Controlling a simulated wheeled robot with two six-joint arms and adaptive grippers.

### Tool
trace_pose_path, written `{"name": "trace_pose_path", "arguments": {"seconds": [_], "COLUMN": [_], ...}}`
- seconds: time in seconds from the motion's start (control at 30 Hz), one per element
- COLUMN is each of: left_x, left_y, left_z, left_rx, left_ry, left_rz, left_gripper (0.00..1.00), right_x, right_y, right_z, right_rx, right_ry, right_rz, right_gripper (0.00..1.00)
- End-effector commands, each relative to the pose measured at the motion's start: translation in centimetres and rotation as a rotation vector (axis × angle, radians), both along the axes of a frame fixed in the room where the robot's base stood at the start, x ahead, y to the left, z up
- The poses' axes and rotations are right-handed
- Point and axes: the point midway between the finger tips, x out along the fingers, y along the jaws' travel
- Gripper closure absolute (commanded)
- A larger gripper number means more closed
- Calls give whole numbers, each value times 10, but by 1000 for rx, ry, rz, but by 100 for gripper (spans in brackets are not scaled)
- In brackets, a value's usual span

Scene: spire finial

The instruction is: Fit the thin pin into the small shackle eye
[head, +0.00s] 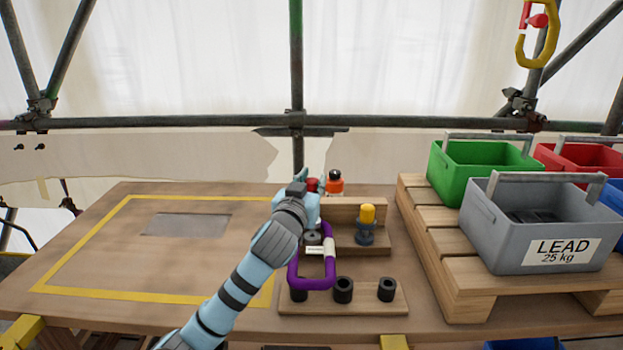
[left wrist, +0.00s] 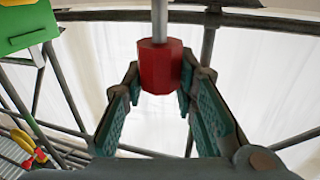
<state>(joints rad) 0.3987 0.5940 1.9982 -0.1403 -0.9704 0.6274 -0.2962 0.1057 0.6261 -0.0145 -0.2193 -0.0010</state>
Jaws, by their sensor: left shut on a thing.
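My left gripper (head: 312,190) is at the back of the bench, shut on the red head of a pin (head: 313,184). In the left wrist view the red faceted head (left wrist: 160,67) sits between the fingertips (left wrist: 157,85), with a thin grey shank extending up out of frame. A purple U-shaped shackle (head: 312,284) with a pale tag is just in front of the gripper. Its upper part is partly hidden by my gripper, so I cannot tell its eyes apart or the pin's relation to them. My right gripper is not in view.
A yellow-topped pin (head: 367,215) and an orange-and-black item (head: 335,182) stand on the stepped wooden block. A board with several black sockets (head: 343,290) lies in front. Bins, including a grey one (head: 500,225), stand on a pallet at right.

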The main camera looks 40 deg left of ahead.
Motion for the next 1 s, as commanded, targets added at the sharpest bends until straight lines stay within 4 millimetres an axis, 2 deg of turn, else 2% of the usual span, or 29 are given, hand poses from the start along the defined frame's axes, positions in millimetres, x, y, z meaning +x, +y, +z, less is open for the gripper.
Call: {"name": "trace_pose_path", "arguments": {"seconds": [1.0], "left_x": [0], "left_y": [0], "left_z": [1], "left_rx": [0], "left_ry": [-1], "left_rz": [0], "left_gripper": [100], "right_x": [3], "right_y": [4], "right_z": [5], "right_rx": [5], "right_ry": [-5], "right_rz": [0], "right_gripper": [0]}}
